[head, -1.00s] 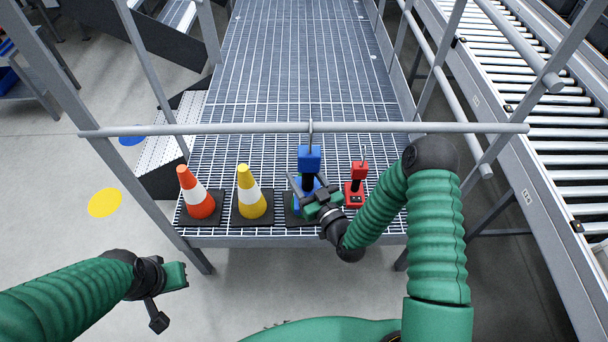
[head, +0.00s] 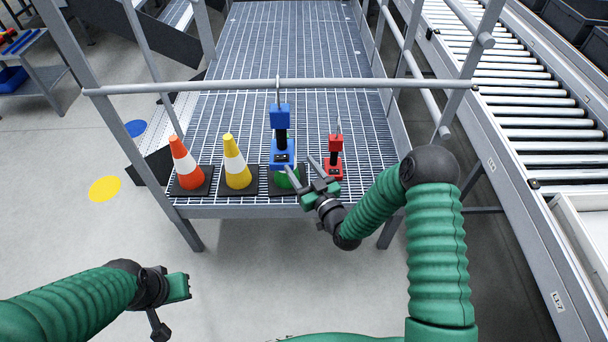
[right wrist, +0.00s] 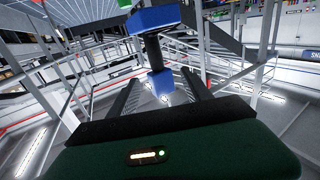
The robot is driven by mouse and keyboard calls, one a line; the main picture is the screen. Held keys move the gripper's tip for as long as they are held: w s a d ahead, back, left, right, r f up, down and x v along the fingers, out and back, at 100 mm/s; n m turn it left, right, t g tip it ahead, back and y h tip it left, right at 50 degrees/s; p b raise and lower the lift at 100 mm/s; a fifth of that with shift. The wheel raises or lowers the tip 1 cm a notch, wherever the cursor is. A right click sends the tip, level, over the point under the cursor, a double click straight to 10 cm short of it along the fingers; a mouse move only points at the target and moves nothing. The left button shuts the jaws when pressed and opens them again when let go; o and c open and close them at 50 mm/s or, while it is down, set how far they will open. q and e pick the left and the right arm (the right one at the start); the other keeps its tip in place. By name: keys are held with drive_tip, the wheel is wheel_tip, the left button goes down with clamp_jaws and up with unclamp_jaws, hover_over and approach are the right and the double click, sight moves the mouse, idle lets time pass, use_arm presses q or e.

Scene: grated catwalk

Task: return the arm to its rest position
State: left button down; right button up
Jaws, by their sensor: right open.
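My right gripper (head: 303,169) is open, its two dark fingers pointing toward the walkway's near edge. It is in front of and just right of a blue device with a black shaft (head: 281,117), which hangs by a hook from the cross rail (head: 200,87). The device's blue base is in front of a mostly hidden green cone (head: 285,178). In the right wrist view, the blue device (right wrist: 153,20) shows beyond the two fingers (right wrist: 165,98), with a gap visible between them. My left gripper (head: 168,306) is low at left, away from these things; its jaw opening is unclear.
An orange-white cone (head: 184,162) and a yellow-white cone (head: 236,162) stand on the grating's near edge. A red device (head: 333,160) is just right of the blue one. A roller conveyor (head: 530,130) runs along the right. The floor between my arms is clear.

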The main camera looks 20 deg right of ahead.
drive_tip(key=s+d+m+g+h, duration=0.1)
drive_tip(key=s+g, duration=0.6)
drive_tip(key=s, duration=0.7)
drive_tip(key=s+d+r+m+g+h, duration=0.1)
drive_tip(key=s+d+g+h, duration=0.1)
drive_tip(key=s+g, duration=0.6)
drive_tip(key=s+h, duration=0.1)
drive_tip(key=s, duration=0.6)
drive_tip(key=shift+d+r+m, duration=0.3)
drive_tip(key=shift+d, duration=0.05)
